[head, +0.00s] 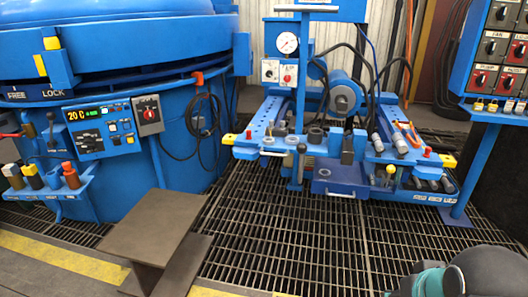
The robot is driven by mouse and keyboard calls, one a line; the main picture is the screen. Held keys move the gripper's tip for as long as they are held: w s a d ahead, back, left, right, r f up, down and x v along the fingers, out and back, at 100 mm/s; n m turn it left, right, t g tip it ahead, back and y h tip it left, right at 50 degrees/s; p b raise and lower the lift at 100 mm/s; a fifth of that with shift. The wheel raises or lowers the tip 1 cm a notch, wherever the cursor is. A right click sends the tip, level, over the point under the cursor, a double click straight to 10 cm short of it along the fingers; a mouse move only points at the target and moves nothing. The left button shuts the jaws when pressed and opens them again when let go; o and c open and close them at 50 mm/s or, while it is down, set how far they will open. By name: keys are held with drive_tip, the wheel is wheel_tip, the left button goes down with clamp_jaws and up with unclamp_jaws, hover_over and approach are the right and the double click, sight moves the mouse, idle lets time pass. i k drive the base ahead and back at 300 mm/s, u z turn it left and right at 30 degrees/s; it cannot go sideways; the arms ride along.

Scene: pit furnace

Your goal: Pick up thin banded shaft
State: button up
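Several grey metal cylinders lie at the right of the blue bench (268,133). Two pale-ended ones, a left cylinder (377,142) and a right cylinder (400,143), rest on its upper right arm. More dark short cylinders (432,185) lie on the lower right shelf. At this size I cannot tell which one is the thin banded shaft. My gripper is out of the picture; only a dark and teal part of my arm shows at the bottom right corner, well in front of the bench.
A large blue furnace (180,170) with a control panel (100,130) fills the left. A brown steel beam (155,222) stands in front of it. A switch panel (500,55) stands at right. Hoses hang behind the bench. The grating floor (300,240) before the bench is clear.

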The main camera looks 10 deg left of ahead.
sight(378, 143)
drive_tip(key=u, duration=0.65)
drive_tip(key=i, duration=0.45)
drive_tip(key=u, duration=0.7)
drive_tip(key=i, duration=1.6)
drive_tip(key=z, duration=1.4)
drive_tip(key=i, duration=0.4)
drive_tip(key=z, duration=1.4)
